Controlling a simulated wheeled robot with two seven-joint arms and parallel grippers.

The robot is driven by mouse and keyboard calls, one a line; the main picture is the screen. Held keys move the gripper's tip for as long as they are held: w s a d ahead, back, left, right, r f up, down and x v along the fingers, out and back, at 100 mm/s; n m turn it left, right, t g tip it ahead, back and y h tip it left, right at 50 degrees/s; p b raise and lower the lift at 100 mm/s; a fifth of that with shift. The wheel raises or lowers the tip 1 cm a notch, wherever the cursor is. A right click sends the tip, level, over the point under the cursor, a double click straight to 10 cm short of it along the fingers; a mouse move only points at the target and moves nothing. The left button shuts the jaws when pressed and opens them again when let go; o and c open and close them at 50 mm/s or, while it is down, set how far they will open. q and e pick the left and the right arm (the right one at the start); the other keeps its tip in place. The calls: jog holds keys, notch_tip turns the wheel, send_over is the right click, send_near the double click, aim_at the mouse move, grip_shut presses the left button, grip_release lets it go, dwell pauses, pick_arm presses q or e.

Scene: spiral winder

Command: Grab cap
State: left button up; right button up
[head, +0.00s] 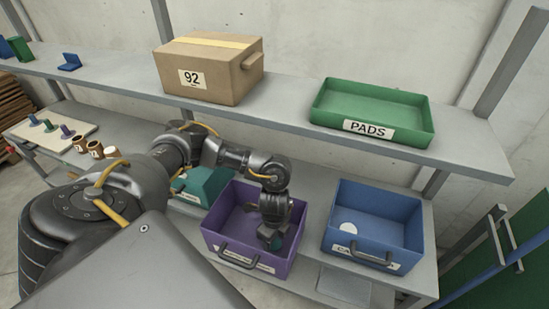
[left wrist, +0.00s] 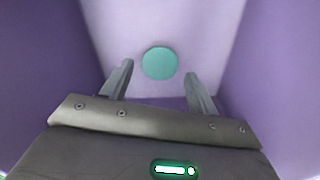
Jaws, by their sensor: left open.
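A round teal disc, looking like a cap (left wrist: 160,63), lies on the floor of the purple bin (head: 222,229). My left gripper (head: 272,240) reaches down into this bin. In the left wrist view its two fingers (left wrist: 158,70) are apart, and the disc shows between and just beyond their tips, not gripped. In the head view the gripper mostly hides the disc. A white round disc (head: 348,228) lies in the blue bin (head: 384,208), whose label is partly hidden and starts with "CA". My right gripper is not in view.
The purple bin's walls stand close around my gripper. A teal bin (head: 203,185) is to its left. Above, a shelf (head: 290,112) holds a cardboard box marked 92 (head: 205,72) and a green PADS tray (head: 372,112). Small parts lie on a board (head: 57,132) at the left.

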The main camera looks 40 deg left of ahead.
aim_at(274, 244)
pick_arm(q)
jog(key=shift+f, duration=1.2)
jog(key=c, duration=0.8)
jog(key=shift+c, duration=0.2)
